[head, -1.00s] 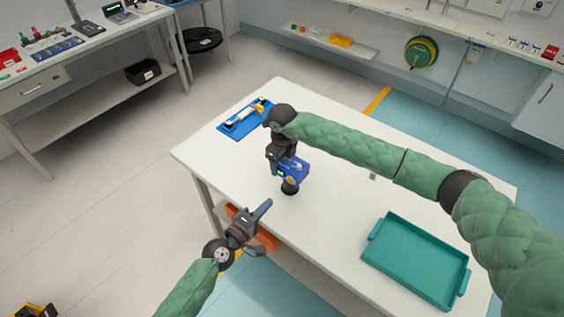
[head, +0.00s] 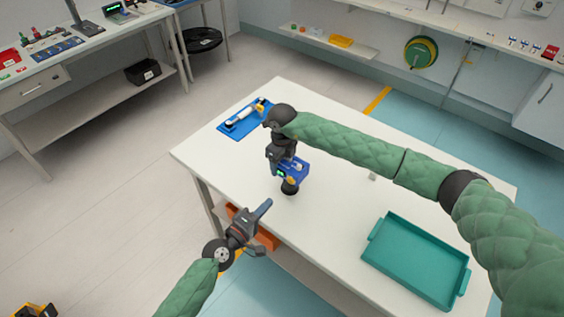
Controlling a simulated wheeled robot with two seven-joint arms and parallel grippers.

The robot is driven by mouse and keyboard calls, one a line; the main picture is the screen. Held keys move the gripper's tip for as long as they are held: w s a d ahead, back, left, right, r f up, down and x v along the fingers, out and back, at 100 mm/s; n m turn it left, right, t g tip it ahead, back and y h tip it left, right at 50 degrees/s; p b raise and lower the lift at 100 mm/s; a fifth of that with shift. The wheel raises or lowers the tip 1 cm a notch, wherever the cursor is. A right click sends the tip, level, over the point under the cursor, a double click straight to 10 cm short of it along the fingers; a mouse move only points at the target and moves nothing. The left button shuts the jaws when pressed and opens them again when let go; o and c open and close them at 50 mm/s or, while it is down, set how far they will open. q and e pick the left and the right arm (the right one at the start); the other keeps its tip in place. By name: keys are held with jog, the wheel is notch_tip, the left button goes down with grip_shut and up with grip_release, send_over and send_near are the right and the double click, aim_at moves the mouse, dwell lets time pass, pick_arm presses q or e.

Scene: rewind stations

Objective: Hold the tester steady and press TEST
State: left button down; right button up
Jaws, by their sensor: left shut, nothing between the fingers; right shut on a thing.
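A round black piece (head: 289,188) with a yellowish top sits at the tester's near side. The TEST button cannot be made out at this size. My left gripper (head: 262,229) is shut and empty, in front of the table's near edge, apart from the tester and nearer to me.
A teal tray (head: 371,250) lies at the table's right front. A blue mat (head: 228,128) with a white cylindrical tool (head: 240,117) lies at the far left corner. Something orange (head: 268,240) shows below the table edge behind my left gripper. The table's middle is clear.

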aim_at(290, 181)
dwell(0.4)
pick_arm(q)
jog(key=w+d+n+t+y, duration=0.5)
jog(key=n+y, duration=0.8)
jog(key=n, duration=0.3)
jog(key=shift+w+d+f+n+t+y, duration=0.15)
jog(key=shift+w+d+n+t+y, duration=0.25)
jog(key=shift+w+d, duration=0.15)
jog(key=shift+w, duration=0.2)
dwell(1.8)
